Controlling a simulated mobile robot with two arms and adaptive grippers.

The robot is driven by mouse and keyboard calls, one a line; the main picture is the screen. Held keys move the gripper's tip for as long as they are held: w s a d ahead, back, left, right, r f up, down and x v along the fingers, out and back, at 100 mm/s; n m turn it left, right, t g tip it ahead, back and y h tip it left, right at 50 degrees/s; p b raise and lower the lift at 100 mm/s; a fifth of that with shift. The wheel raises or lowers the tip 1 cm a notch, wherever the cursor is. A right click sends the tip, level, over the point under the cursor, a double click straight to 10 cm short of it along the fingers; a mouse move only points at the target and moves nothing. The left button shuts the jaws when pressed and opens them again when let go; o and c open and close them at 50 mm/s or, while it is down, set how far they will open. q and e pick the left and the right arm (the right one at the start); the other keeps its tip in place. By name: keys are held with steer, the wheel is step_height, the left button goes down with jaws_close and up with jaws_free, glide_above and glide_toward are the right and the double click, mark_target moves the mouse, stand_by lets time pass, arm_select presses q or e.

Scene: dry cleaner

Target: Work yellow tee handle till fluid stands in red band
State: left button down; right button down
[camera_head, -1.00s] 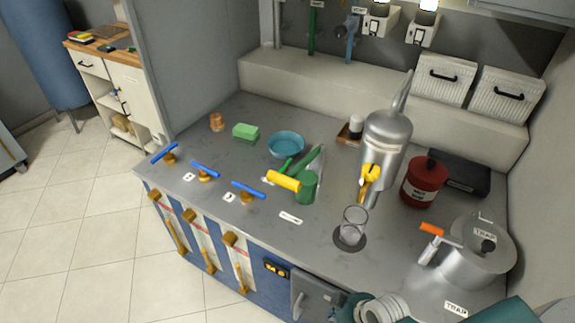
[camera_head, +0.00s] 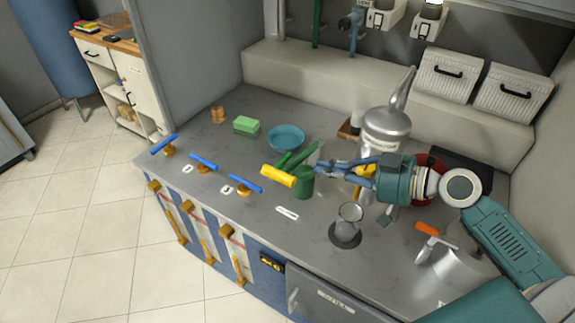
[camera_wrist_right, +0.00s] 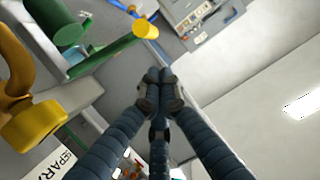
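A yellow crossbar (camera_head: 278,176), apparently the yellow tee handle, lies by a green cup-like cylinder (camera_head: 303,187) on the counter. In the right wrist view the yellow end (camera_wrist_right: 146,28) shows beyond my fingertips. My right gripper (camera_head: 321,169) hovers at the green parts, right of the crossbar. Its fingers meet at the tips (camera_wrist_right: 160,82) and hold nothing visible. The crossbar and gripper look apart. White strips with red marks (camera_head: 210,232) are on the counter's front; I cannot read a fluid level or tell which is the red band. My left gripper is out of view.
Several blue tee handles (camera_head: 203,163) stand along the front edge. A blue bowl (camera_head: 286,137) and green sponge (camera_head: 246,125) sit behind.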

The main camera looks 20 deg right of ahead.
steer(key=shift+w+r, duration=0.25)
steer(key=shift+r, duration=0.95)
steer(key=shift+d, duration=0.1)
steer(key=p, duration=0.6)
glide_above(287, 175)
steer(key=shift+w+d+f, duration=0.1)
steer(key=shift+w+f, duration=0.15)
steer(key=shift+f, duration=0.2)
steer(key=shift+w+d+f, duration=0.1)
steer(key=shift+w+f, duration=0.1)
steer(key=shift+f, duration=0.25)
steer(key=f, duration=0.3)
steer(key=shift+s+a+f, duration=0.15)
steer(key=shift+s, duration=0.15)
steer(key=shift+s+f, duration=0.15)
steer(key=shift+f, duration=0.5)
